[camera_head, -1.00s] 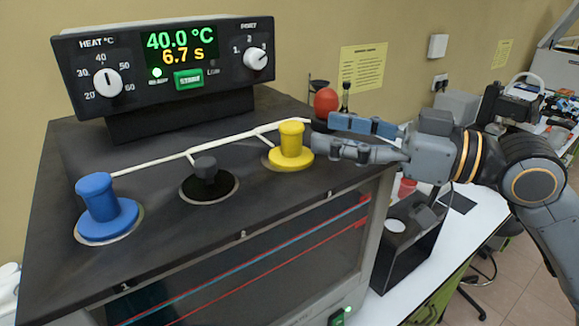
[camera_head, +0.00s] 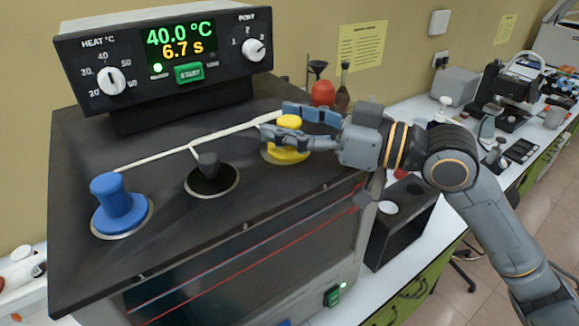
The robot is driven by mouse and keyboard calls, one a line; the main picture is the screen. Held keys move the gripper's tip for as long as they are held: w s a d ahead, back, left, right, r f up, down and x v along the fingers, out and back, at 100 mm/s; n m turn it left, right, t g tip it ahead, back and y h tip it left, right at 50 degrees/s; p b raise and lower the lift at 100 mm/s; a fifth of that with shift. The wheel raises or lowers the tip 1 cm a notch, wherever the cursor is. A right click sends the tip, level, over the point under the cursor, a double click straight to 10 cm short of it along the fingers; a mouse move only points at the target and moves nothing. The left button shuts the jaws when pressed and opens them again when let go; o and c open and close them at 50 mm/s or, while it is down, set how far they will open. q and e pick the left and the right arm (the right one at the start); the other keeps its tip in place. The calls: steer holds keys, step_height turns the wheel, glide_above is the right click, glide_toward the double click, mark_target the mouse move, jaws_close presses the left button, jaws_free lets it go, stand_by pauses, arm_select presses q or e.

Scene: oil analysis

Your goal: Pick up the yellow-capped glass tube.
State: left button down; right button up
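The yellow cap (camera_head: 289,152) sits in the right-hand port on the black top of the bath (camera_head: 130,150). Its glass tube is hidden below the top. My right gripper (camera_head: 276,119) reaches in from the right at the height of the cap's knob. One finger is behind the knob and the other in front, hiding part of it. The fingers look open, with the knob between them; I cannot tell whether either touches it. My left gripper is not in view.
A black cap (camera_head: 210,178) and a blue cap (camera_head: 119,206) sit in the other ports. The control panel (camera_head: 220,50) stands behind, reading 40.0 °C and 6.7 s. A red bulb (camera_head: 323,93) is behind the gripper. A black box (camera_head: 400,232) stands right of the bath.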

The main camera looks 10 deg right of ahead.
jaws_close()
